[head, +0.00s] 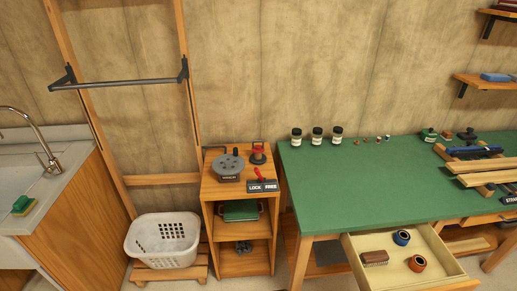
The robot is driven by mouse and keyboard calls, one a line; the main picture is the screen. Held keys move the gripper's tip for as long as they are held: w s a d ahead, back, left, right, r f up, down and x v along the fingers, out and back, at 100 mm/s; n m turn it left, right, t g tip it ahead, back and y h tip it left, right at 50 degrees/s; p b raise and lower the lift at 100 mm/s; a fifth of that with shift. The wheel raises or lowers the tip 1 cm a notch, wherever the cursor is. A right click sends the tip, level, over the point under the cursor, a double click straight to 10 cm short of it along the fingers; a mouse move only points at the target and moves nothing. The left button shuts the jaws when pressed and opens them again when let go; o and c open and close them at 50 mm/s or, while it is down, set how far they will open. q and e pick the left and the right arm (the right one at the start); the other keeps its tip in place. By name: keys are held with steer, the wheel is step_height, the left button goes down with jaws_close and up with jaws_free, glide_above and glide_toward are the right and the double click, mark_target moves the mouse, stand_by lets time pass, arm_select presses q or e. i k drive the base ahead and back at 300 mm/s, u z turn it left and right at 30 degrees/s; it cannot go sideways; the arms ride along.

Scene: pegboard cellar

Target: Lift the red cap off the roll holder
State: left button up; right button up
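A small red cap (258,146) sits on top of a dark upright holder (258,158) at the back right of the small wooden cabinet's top (212,185). The holder is small in this view, and I cannot make out a roll on it. Neither of my grippers is in view.
A grey disc device (228,166) and a red lever by a "LOCK FREE" plate (263,187) share the cabinet top. The green table (370,185) stands right, its drawer (433,277) open toward the front. A white basket (162,240) and sink counter (60,190) are left.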

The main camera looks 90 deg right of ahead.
mark_target(256, 149)
steer(key=z, duration=2.3)
steer(key=i, duration=0.6)
